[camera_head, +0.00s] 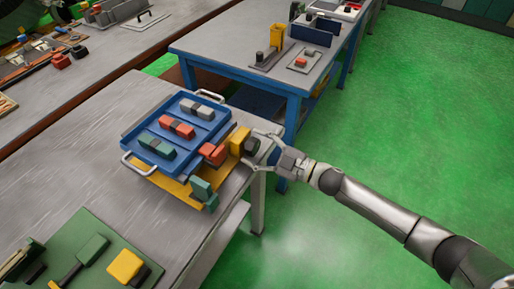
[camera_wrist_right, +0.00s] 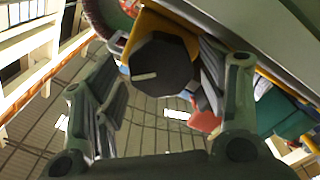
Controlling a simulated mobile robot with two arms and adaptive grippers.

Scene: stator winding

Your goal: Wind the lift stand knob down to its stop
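The lift stand (camera_head: 172,187) is yellow and carries a blue tray (camera_head: 192,147) near the table's right edge. Its dark knob (camera_head: 251,146) sits at the stand's right side, beside a yellow block. In the right wrist view the knob (camera_wrist_right: 160,68) is a faceted dark disc with a white mark, facing the camera. My right gripper (camera_head: 265,152) is at the knob. In the wrist view its fingers (camera_wrist_right: 165,95) are spread, with the knob between and ahead of them. The right finger looks close to the knob; a gap shows on the left. My left gripper is not in view.
The tray holds grey, red and green parts. A red block (camera_head: 213,153) and a green block (camera_head: 203,191) stand near the stand's right side. A green mat (camera_head: 84,243) with parts lies at the table's front. A blue-legged table (camera_head: 232,59) stands behind; green floor is clear right.

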